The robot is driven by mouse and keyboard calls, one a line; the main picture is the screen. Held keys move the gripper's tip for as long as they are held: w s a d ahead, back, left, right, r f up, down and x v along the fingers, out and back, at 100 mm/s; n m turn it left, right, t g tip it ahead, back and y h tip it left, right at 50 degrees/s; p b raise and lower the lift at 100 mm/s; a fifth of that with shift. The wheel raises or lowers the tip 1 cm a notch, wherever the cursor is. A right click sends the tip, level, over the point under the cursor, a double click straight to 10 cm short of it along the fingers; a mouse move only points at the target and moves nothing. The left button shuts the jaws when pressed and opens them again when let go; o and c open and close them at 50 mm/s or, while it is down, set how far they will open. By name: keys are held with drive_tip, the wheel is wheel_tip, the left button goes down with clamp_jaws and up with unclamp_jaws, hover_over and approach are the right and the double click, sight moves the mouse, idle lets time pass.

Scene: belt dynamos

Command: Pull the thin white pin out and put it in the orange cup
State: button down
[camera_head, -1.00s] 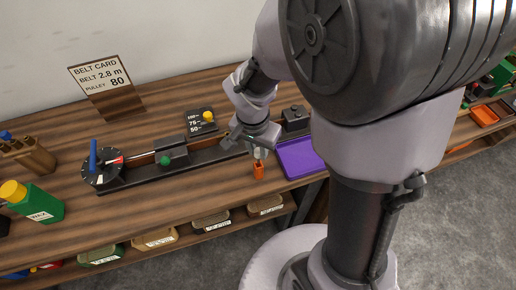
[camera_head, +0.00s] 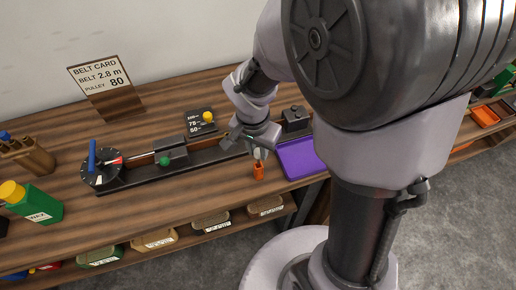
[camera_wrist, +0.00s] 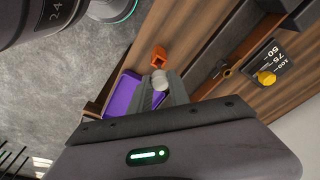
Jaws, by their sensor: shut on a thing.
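My gripper (camera_head: 257,149) is at the front of the bench, near the right end of the black rail. In the wrist view my gripper (camera_wrist: 161,92) is shut on a pale, round-ended thing, which I take to be the white pin (camera_wrist: 160,77). The fingers hide most of its length. The small orange cup (camera_head: 258,172) stands on the bench just below and in front of the gripper. In the wrist view the cup (camera_wrist: 158,57) shows just beyond the pin's pale end. I cannot tell whether the pin touches the cup.
A purple tray (camera_head: 298,160) lies just right of the cup. The black rail (camera_head: 125,181) with a dial (camera_head: 102,168) and a green knob (camera_head: 165,160) runs left. A scale plate with a yellow knob (camera_head: 208,116) stands behind. Bench wood in front of the rail is clear.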

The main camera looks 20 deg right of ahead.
sight(258, 164)
drive_tip(key=shift+f+b, duration=2.55)
drive_tip(key=shift+b, duration=0.15)
drive_tip(key=c, duration=1.1)
unclamp_jaws()
drive_tip(key=shift+c, duration=0.2)
drive_tip(key=shift+r, duration=0.1)
wheel_tip(258, 164, up, 17)
drive_tip(key=s+a+p, duration=0.1)
drive_tip(key=p, duration=0.5)
drive_tip(key=shift+s+a+p, duration=0.3)
drive_tip(key=shift+s+a, duration=0.05)
